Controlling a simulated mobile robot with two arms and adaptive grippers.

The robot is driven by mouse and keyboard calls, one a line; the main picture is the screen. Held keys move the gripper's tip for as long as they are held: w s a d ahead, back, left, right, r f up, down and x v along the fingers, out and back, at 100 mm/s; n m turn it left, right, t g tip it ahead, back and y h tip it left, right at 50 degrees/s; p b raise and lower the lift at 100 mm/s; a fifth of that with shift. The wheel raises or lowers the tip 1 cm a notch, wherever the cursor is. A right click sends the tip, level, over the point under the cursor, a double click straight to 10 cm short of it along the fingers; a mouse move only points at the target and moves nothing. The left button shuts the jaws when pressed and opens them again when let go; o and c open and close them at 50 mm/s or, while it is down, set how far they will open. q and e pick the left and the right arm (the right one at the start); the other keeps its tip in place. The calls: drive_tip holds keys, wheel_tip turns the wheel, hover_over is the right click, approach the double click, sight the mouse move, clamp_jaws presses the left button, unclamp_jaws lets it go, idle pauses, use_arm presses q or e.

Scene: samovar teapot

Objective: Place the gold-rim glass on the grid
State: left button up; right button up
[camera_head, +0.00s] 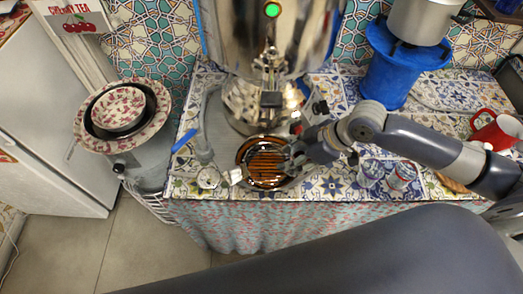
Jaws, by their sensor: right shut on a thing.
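The grid (263,162) is a round dark drip tray with orange-brown slats, set on the tiled counter below the samovar's tap. My right gripper (293,157) reaches in from the right and is at the grid's right edge. It is shut on a glass that is small and clear, so its gold rim is hard to make out. I cannot tell whether this glass touches the grid. My left gripper is not in view.
The steel samovar (268,40) stands behind the grid. Two patterned glasses (370,173) (403,175) stand to the right. A small clear glass (208,177) is left of the grid.

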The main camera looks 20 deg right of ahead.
drive_tip(key=w+a, duration=0.1)
drive_tip(key=a, duration=0.2)
drive_tip(key=w+a, duration=0.1)
drive_tip(key=shift+w+a+p, duration=0.2)
drive_tip(key=shift+w+p, duration=0.1)
drive_tip(key=shift+p, duration=0.1)
drive_tip(key=shift+w+a+r, duration=0.1)
drive_tip(key=shift+w+a, duration=0.1)
drive_tip(key=shift+a, duration=0.1)
drive_tip(key=shift+w+a+f+p, duration=0.25)
drive_tip(key=shift+w+a, duration=0.1)
drive_tip(key=shift+a, duration=0.25)
drive_tip(key=shift+w+a+f+p, duration=0.15)
drive_tip(key=shift+w+a+p, duration=0.15)
drive_tip(key=shift+a, duration=0.25)
drive_tip(key=shift+d+f, duration=0.1)
drive_tip(key=shift+f, duration=0.35)
drive_tip(key=shift+f, duration=0.1)
drive_tip(key=o, duration=1.2)
